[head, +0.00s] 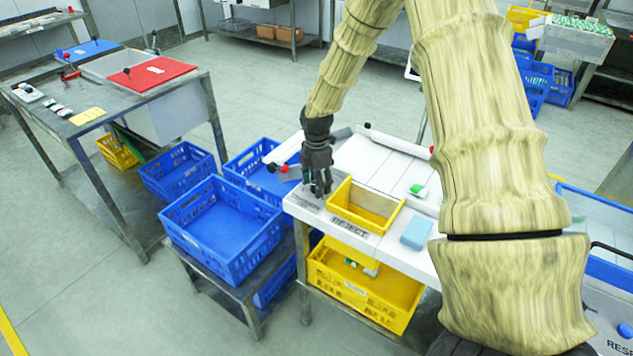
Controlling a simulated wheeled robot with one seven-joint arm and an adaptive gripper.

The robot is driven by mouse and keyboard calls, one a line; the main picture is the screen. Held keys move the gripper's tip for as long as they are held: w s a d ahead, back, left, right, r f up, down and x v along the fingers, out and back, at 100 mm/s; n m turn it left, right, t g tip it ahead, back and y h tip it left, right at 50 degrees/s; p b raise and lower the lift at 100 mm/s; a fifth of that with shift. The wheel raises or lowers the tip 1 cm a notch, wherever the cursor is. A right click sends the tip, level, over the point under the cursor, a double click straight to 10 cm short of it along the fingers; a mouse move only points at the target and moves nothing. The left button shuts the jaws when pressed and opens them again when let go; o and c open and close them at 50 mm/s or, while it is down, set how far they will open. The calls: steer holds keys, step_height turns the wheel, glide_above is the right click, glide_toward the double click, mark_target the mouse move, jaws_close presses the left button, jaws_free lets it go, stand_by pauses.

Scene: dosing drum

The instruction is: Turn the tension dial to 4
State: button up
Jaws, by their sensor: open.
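My gripper (319,190) is black and points down over the left front corner of the white worktable (410,262), left of the yellow REJECT bin. Its fingers are open, and I see nothing held between them. A grey patch of surface (303,197) shows beside the fingertips. I cannot make out the tension dial or its numbers; the gripper may be covering it. A small red knob (284,169) shows just left of the gripper, but I cannot tell what it belongs to. I cannot tell if the fingertips touch anything.
The yellow REJECT bin (345,213) stands close right of the gripper. A blue sponge (416,232) and a green-and-white block (418,190) lie on the worktable. Blue crates (222,262) stand to the left, a yellow crate (345,288) below. A second table (50,135) is at far left.

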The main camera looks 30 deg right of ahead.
steer(key=c, duration=1)
